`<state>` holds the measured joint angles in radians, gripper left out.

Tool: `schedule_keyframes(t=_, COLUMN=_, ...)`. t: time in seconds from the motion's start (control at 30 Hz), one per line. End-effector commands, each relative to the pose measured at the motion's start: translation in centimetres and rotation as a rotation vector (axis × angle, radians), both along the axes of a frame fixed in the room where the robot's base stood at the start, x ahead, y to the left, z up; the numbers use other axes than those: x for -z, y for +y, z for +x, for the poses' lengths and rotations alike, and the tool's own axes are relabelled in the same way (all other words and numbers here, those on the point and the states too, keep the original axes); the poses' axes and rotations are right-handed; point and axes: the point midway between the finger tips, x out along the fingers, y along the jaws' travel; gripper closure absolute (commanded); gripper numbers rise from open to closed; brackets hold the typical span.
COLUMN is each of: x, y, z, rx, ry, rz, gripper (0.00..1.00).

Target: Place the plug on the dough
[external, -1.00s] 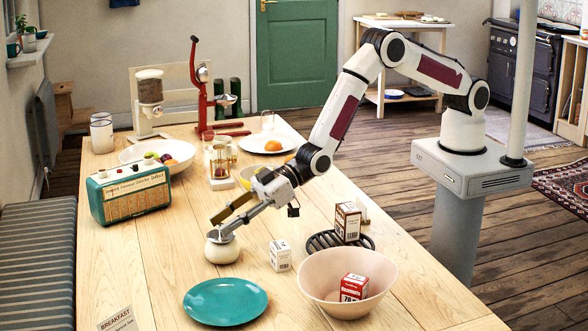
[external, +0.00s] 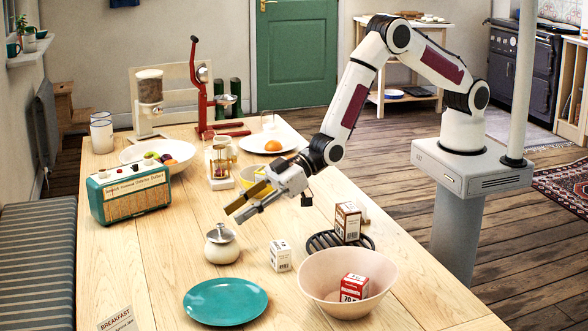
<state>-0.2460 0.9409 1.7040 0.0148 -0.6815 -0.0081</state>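The dough (external: 222,253) is a cream, rounded lump standing on the wooden table. The plug (external: 220,233), a silvery disc with a small knob on top, sits upright on the dough. My gripper (external: 234,214) is above and to the right of the plug, apart from it. Its two fingers, one brass-coloured and one grey, point down to the left with a gap between them. It is open and holds nothing.
A teal plate (external: 226,301) lies in front of the dough. A small white box (external: 280,256), a pink bowl (external: 316,290) holding a red box, and a dark trivet (external: 326,241) with a brown box (external: 347,222) are to the right. A teal radio (external: 130,196) stands left.

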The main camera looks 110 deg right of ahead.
Motion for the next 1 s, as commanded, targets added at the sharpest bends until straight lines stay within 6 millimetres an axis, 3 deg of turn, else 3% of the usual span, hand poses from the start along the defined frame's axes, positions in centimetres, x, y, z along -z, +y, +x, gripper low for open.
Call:
schedule_keyframes(t=0.6, x=-2.3, y=-1.3, z=-5.4, rx=0.000, ry=0.000, rz=0.000, gripper=0.69)
schedule_keyframes(t=1.0, x=-3.0, y=-1.7, z=-7.0, rx=0.000, ry=0.000, rz=0.000, gripper=0.69)
